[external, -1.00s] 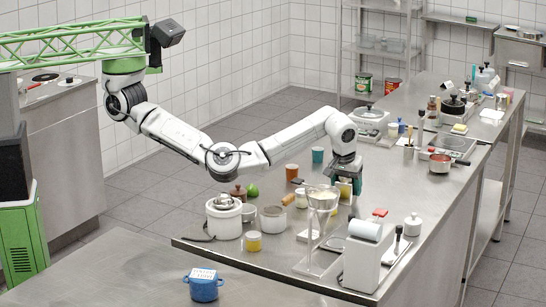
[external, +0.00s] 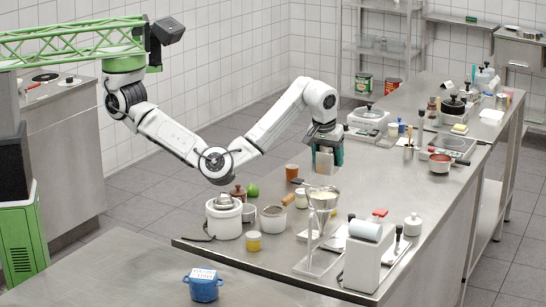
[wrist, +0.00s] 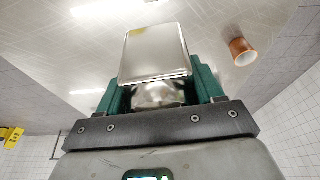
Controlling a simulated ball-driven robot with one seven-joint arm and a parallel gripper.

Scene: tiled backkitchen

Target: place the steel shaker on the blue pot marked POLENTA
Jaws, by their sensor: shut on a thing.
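My gripper (external: 327,153) is shut on the steel shaker (external: 325,162) and holds it above the steel worktop, behind the glass funnel. In the wrist view the shaker (wrist: 156,52) is a shiny silver body between the green fingers of my gripper (wrist: 158,92). The blue pot (external: 204,290) stands alone on the near steel counter at the lower left, well apart from my gripper. A white label with dark lettering lies at its top; the lettering is too small to read surely.
A funnel on a stand (external: 322,197) is just in front of the shaker. A white cooker (external: 224,222), a yellow jar (external: 253,242) and a strainer (external: 272,217) stand to the left. An orange cup (external: 292,172) is beside my gripper. The near counter (external: 120,275) is mostly bare.

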